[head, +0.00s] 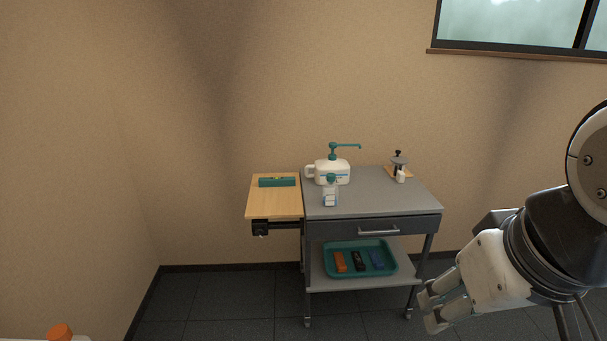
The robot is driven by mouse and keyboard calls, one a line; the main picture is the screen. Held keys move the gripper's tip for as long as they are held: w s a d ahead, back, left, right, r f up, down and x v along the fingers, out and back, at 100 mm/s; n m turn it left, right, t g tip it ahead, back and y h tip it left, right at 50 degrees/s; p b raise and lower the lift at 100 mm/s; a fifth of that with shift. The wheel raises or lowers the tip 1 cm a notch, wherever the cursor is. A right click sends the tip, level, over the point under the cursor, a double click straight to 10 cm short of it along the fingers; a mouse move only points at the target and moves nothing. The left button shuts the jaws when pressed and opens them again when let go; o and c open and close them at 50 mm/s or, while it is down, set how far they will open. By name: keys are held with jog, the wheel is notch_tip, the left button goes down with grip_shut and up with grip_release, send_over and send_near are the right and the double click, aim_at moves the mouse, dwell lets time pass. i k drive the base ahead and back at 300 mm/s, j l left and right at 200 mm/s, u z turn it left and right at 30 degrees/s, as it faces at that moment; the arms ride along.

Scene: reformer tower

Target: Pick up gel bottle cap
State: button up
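A small clear-and-white bottle (330,198) stands upright near the front left of the grey cart top. A teal cap (331,178) sits on its top; I take this to be the gel bottle cap, though the label is too small to read. My gripper (428,311) is at the lower right, in front of the cart's right side, pointing down and left. It is well apart from the cap, and I see nothing held in it. Its two pale fingers lie close together from this angle, so its opening is unclear.
Behind the small bottle stands a white jug with a teal pump (331,171). A wooden side board (274,203) bears a teal block. A small stand (398,166) is at the back right. Below, a teal tray (386,253) holds coloured items. An orange-topped object (60,332) is bottom left.

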aim_at(331, 177)
jog(key=i+l+u, duration=0.3)
jog(key=i, duration=0.25)
jog(key=i+l+u, duration=0.25)
jog(key=i+l, duration=0.25)
jog(key=i+l+u, duration=0.3)
jog(key=i+l, duration=0.15)
jog(key=i+l+u, duration=0.3)
jog(key=l, duration=0.5)
jog(key=i+j, duration=0.05)
jog(key=i, duration=0.05)
